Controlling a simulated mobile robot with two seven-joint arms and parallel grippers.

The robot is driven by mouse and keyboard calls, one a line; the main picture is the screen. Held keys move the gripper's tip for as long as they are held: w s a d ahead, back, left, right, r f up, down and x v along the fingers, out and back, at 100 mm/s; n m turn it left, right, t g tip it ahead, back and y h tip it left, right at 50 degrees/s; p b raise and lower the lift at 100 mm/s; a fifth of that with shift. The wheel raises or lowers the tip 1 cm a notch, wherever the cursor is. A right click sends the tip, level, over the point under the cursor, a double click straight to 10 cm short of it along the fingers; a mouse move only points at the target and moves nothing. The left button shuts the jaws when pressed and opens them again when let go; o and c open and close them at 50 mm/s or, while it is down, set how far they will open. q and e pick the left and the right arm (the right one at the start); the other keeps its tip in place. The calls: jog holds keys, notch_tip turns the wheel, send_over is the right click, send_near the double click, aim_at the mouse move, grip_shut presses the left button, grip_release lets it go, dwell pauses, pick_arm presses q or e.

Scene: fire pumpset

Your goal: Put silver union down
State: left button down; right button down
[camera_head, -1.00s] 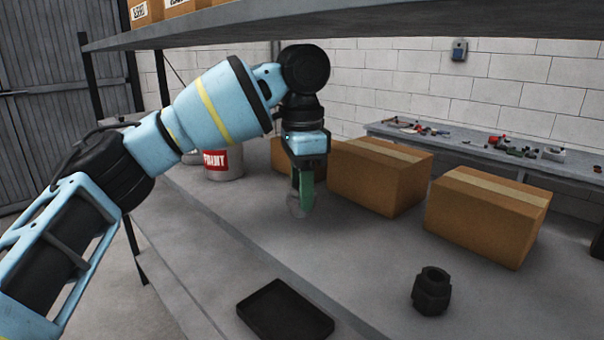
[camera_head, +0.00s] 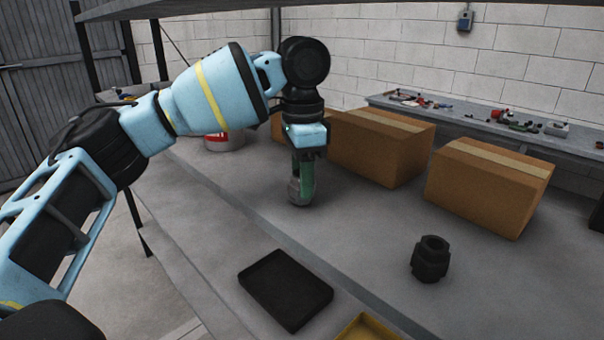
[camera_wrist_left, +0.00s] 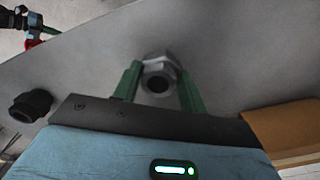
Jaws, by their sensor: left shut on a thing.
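The silver union (camera_head: 295,191) is a small grey fitting between the green fingers of my left gripper (camera_head: 303,190). My left gripper points down and is shut on it, low over the grey shelf board (camera_head: 240,215). I cannot tell whether the union touches the board. In the left wrist view the union (camera_wrist_left: 159,77) shows its hexagonal rim and dark bore between the two green fingers (camera_wrist_left: 158,84).
A black union (camera_head: 430,258) stands on the board at right, near a black tray (camera_head: 285,290) and a yellow tray (camera_head: 368,328). Cardboard boxes (camera_head: 380,150) (camera_head: 488,188) and a paint can (camera_head: 225,140) stand behind. The board around the gripper is clear.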

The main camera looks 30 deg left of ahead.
pick_arm(q)
jog(key=shift+f, duration=0.3)
jog(key=c, duration=0.7)
grip_release()
jog(key=shift+r, duration=0.5)
notch_tip(320, 180, up, 2)
jog(key=shift+r, duration=0.25)
jog(key=s+d, duration=0.2)
jog(key=s, duration=0.2)
jog(key=s+d+r, duration=0.1)
jog(key=s+d, duration=0.1)
jog(key=s, duration=0.3)
jog(key=s+d, duration=0.3)
jog(key=s, duration=0.2)
jog(key=shift+s+r, duration=0.2)
jog(key=shift+r, duration=0.05)
